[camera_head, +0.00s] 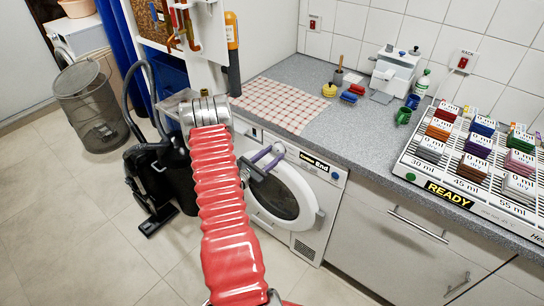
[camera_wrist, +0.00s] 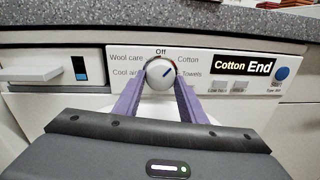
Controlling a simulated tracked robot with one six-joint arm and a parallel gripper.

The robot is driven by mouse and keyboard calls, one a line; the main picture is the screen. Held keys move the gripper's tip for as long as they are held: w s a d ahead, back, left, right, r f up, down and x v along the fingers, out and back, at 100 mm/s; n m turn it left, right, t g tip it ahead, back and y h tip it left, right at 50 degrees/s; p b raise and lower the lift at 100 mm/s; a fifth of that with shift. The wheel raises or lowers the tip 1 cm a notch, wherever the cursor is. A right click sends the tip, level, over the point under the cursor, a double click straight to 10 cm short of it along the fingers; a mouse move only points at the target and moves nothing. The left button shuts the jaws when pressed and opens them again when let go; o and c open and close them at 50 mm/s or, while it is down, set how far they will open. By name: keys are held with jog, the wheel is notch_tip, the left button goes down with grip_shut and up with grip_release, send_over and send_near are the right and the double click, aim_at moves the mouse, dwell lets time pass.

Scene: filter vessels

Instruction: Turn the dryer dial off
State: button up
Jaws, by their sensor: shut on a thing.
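The dryer (camera_head: 290,195) stands under the counter, its round door partly behind my arm in the head view. In the wrist view its panel shows a white dial (camera_wrist: 161,74) with a blue mark, ringed by the labels Off, Cotton, Towels, Wool care and Cool air. The blue mark points up and right, between Off and Towels, roughly toward Cotton. My gripper (camera_wrist: 157,85) has its purple fingers on both sides of the dial, shut on it. In the head view my gripper (camera_head: 268,158) is at the dryer's panel, and the dial is hidden there.
The display (camera_wrist: 243,65) reads "Cotton End", with a blue button (camera_wrist: 282,74) to its right. The counter edge (camera_wrist: 160,32) runs just above the panel. A black vacuum cleaner (camera_head: 160,170) and a mesh bin (camera_head: 92,105) stand on the floor to the left.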

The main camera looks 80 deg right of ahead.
jog(key=n, duration=0.4)
jog(key=shift+d+n+h, duration=0.15)
jog(key=shift+n+h, duration=0.15)
jog(key=shift+w+n, duration=0.1)
jog(key=shift+n, duration=1.6)
jog(key=o, duration=0.8)
jog(key=shift+o, duration=1.3)
jog(key=v, duration=1.4)
